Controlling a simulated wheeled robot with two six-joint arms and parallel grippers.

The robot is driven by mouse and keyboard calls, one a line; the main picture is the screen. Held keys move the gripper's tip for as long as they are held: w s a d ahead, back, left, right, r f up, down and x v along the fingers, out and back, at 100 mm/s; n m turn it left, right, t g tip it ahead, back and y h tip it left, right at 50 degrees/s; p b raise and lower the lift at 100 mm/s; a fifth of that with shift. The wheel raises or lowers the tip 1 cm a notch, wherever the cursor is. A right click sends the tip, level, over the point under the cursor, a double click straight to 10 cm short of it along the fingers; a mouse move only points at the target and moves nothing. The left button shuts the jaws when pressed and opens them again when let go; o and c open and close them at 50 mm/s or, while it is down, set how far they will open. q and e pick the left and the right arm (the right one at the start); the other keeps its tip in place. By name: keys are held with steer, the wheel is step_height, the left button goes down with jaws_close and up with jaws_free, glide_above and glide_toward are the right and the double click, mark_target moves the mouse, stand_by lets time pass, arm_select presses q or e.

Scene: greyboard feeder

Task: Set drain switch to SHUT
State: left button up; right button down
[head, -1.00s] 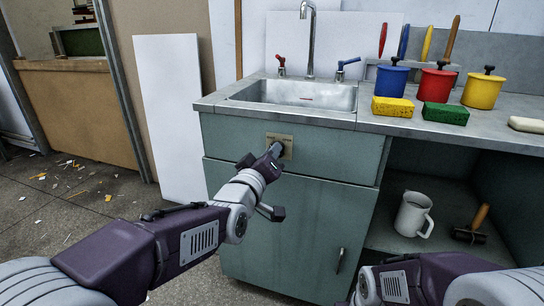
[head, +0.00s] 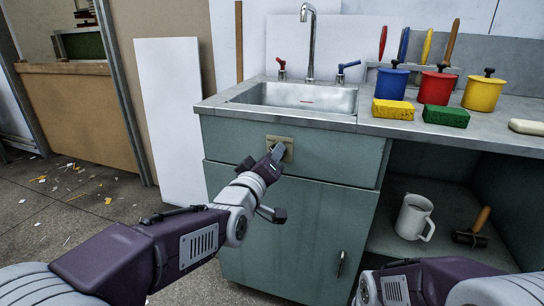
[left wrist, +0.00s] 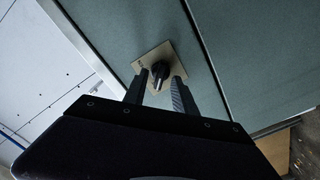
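The drain switch is a black knob (left wrist: 160,70) on a small beige plate (left wrist: 154,63) on the green cabinet front. In the head view, the plate (head: 286,143) is below the sink and my gripper hides most of the knob. Any lettering on the plate is too small to read, and I cannot tell which way the knob points. My left gripper (left wrist: 158,82) is open, with one finger on each side of the knob's near end in the left wrist view. I cannot tell whether they touch it. My right gripper is out of view.
The sink (head: 300,96) has a red-handled tap (head: 281,68) and a blue-handled tap (head: 348,68). Sponges and coloured pots stand on the counter (head: 385,126) at right. A white jug (head: 412,216) and a hammer (head: 474,228) are on the shelf below. A white panel (head: 172,105) leans at left.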

arm_select(q)
steer(key=p+v, duration=0.3)
steer(key=v, duration=0.6)
